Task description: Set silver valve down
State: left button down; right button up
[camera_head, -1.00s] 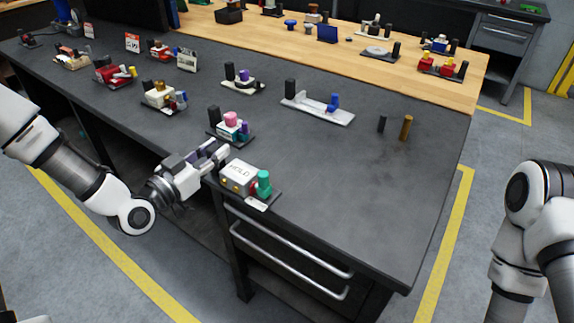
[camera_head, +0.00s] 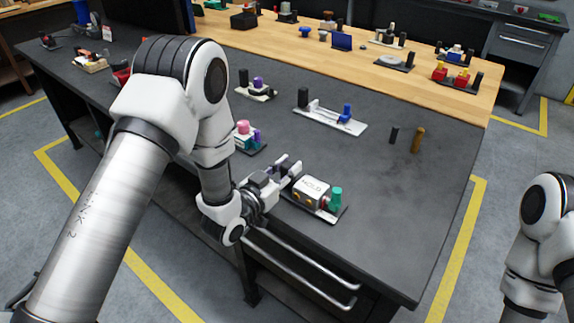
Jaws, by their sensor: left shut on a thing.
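The silver valve (camera_head: 311,190) is a pale boxy unit marked HOLD, with brass knobs and a green knob, on a dark base plate. It is roughly level near the front edge of the dark worktop (camera_head: 400,235). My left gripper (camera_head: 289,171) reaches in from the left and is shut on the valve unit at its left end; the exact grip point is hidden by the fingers. I cannot tell whether the base touches the worktop. My right gripper is out of view; only part of that arm shows at the right edge.
A pink-topped unit (camera_head: 243,129) stands behind and left of the valve. A pale tray with a blue knob (camera_head: 347,111) lies farther back. A black peg (camera_head: 393,135) and brown peg (camera_head: 417,140) stand at right. The worktop right of the valve is clear.

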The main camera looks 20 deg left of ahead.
pick_arm(q)
jog(key=shift+s+d+f, duration=0.1)
jog(key=c, duration=0.9)
grip_release()
